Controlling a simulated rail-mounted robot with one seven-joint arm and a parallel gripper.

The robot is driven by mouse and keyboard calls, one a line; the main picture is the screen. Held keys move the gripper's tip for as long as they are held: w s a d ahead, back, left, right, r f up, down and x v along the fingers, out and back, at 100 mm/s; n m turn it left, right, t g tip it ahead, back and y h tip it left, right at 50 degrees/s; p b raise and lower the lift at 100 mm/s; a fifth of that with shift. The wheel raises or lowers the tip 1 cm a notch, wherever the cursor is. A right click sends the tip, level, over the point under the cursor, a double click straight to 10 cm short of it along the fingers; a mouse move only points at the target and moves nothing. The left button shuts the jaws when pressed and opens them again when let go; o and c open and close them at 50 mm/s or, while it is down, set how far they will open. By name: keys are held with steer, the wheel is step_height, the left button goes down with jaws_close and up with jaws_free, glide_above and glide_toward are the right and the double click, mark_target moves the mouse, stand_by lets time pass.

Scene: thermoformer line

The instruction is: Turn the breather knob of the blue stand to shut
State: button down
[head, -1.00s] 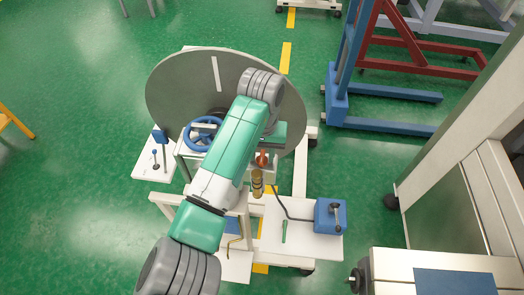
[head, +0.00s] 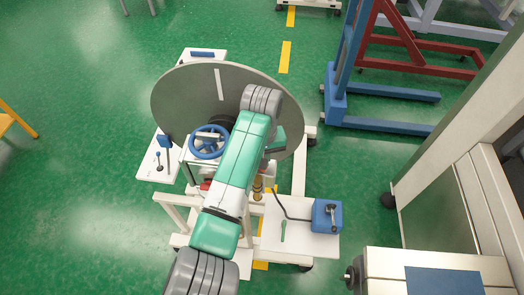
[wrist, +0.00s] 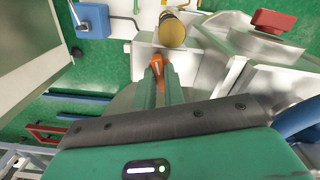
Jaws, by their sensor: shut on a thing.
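In the wrist view my gripper (wrist: 160,85) has its two green fingers close together on an orange-red knob (wrist: 157,64) at their tips. The knob sits close to a brass cylinder (wrist: 172,30), and its far side is partly hidden. In the head view my green arm covers the gripper and the orange knob; the brass cylinder (head: 257,187) shows just right of the arm. A separate red knob (wrist: 273,20) stands on a pale part at the upper right of the wrist view. I cannot tell the knob's turn angle.
A large grey disc (head: 185,100) and a blue handwheel (head: 209,153) stand close beside my arm. A blue box (head: 327,215) with a lever and cable sits to the right. A blue-footed post (head: 337,108) stands farther right. Green floor is open at left.

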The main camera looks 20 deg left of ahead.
steer(key=n+p, duration=0.1)
steer(key=n, duration=0.1)
steer(key=n+p, duration=0.1)
steer(key=p, duration=0.1)
steer(key=shift+r+n, duration=0.2)
steer(key=shift+n, duration=0.2)
steer(key=n+p, duration=0.1)
steer(key=n, duration=0.1)
steer(key=shift+n, duration=0.4)
steer(key=n+p, duration=0.1)
steer(key=n, duration=0.2)
steer(key=shift+f, duration=0.1)
steer(key=shift+n+p, duration=0.5)
steer(key=shift+n, duration=1.6)
steer(key=c, duration=1.5)
jaws_free()
step_height(320, 180, up, 8)
steer(key=shift+f+b, duration=0.15)
steer(key=shift+b, duration=0.35)
